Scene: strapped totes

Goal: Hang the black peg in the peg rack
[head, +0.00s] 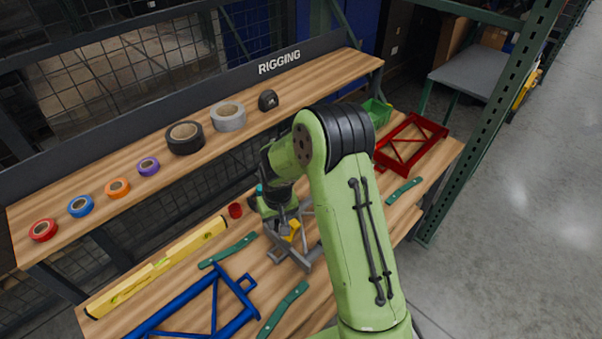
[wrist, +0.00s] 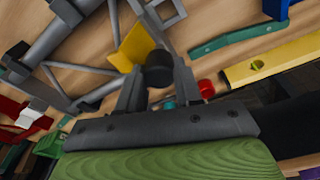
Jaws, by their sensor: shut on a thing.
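My gripper (wrist: 158,84) shows in the wrist view with its fingers shut on the black peg (wrist: 158,68), whose dark round end faces the camera. A yellow plate (wrist: 132,47) shows right beside the peg, close to a grey tube frame (wrist: 75,28). In the head view my gripper (head: 286,222) is low over the bench at the grey frame (head: 302,252), with the yellow plate (head: 292,231) by its fingers. The peg is hidden there. I cannot pick out a peg rack for certain in either view.
On the bench, a yellow level (head: 158,268), a blue frame (head: 215,300), green strips (head: 283,308) and a red cup (head: 235,210) lie left of my arm. A red frame (head: 412,143) and green bin (head: 377,113) are right. Tape rolls (head: 185,137) line the upper shelf.

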